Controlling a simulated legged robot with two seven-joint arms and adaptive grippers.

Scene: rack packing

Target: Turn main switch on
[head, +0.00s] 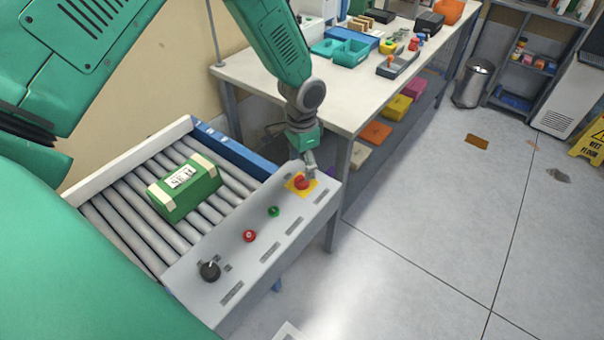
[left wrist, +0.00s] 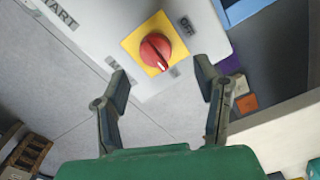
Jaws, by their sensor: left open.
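The main switch, a red rotary knob on a yellow square plate, sits at the far right end of the grey control panel (head: 232,247) in the head view (head: 302,182). The left wrist view shows the red knob (left wrist: 156,50) near the top centre, with an OFF label (left wrist: 186,24) to its right. A pale pointer mark on the knob faces down and slightly right. My left gripper (head: 309,165) is open just above the switch. In the left wrist view its fingertips (left wrist: 162,76) are spread apart, with the knob beyond the gap between them. My right gripper is not visible.
The panel also holds a green button (head: 274,211), a red button (head: 249,236) and a black knob (head: 209,271). A green box (head: 185,190) lies on the roller conveyor (head: 118,232). A white worktable (head: 270,75) with bins stands close behind. The floor at right is mostly clear.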

